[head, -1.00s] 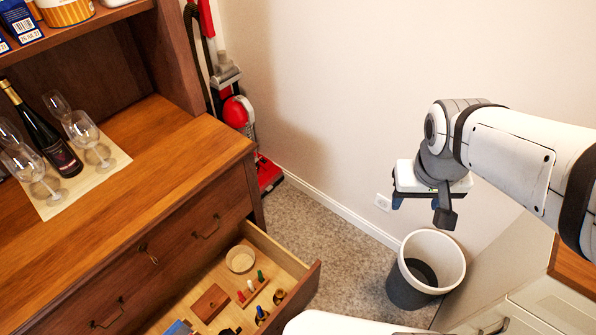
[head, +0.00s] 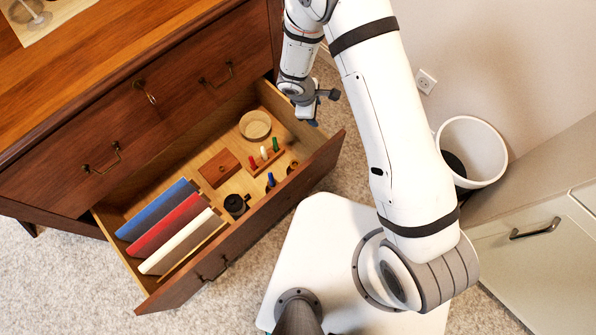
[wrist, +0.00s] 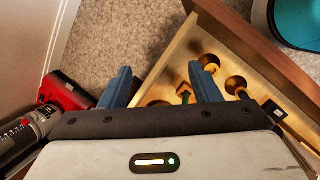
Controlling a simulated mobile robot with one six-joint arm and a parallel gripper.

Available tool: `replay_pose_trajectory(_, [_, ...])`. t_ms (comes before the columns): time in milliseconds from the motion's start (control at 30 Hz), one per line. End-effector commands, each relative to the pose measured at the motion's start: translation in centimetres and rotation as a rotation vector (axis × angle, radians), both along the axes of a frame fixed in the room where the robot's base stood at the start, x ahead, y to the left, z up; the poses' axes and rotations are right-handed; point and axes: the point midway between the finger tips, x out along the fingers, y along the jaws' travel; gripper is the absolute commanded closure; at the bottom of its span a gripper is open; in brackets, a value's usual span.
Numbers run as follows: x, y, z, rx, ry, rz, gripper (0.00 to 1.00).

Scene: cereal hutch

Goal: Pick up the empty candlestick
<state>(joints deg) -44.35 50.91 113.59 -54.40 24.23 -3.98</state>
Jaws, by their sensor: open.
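The open drawer (head: 228,240) holds two brass candlesticks near its front panel. The candlestick that looks empty (head: 291,167) is near the right end and also shows in the wrist view (wrist: 209,62). The other candlestick (head: 268,188) has a blue candle (head: 271,179) in it; it seems to be the second brass base (wrist: 235,84) in the wrist view. My gripper (head: 316,112) hangs over the drawer's far right corner. In the wrist view its blue fingers (wrist: 163,88) are spread wide with nothing held between them, apart from both candlesticks.
The drawer also holds a peg block (head: 266,162) with red, white and green pegs, a round wooden container (head: 255,125), a wooden box (head: 220,169), a black object (head: 236,205) and coloured folders (head: 160,212). A bin (head: 478,145) stands right. A red vacuum (wrist: 68,92) is beside my gripper.

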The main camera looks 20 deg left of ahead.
Motion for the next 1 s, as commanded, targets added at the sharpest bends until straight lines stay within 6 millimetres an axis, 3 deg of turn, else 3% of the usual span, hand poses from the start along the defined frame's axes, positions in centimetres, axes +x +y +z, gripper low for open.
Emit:
replay_pose_trajectory(33, [-1.6,1.2,-4.9,-0.02,0.032,0.087,0.43])
replay_pose_trajectory(100, [-3.5,2.5,-9.3,-0.038,0.067,0.191,0.43])
replay_pose_trajectory(200, [-6.1,3.7,-14.5,-0.057,0.113,0.32,0.43])
replay_pose_trajectory(300, [-8.1,4.2,-18.2,-0.07,0.15,0.412,0.43])
replay_pose_trajectory(500, [-10.0,4.4,-21.7,-0.083,0.185,0.496,0.43])
replay_pose_trajectory(833, [-9.6,4.0,-24.8,-0.082,0.187,0.498,0.43])
replay_pose_trajectory(1000, [-9.1,3.9,-27.4,-0.083,0.186,0.498,0.43])
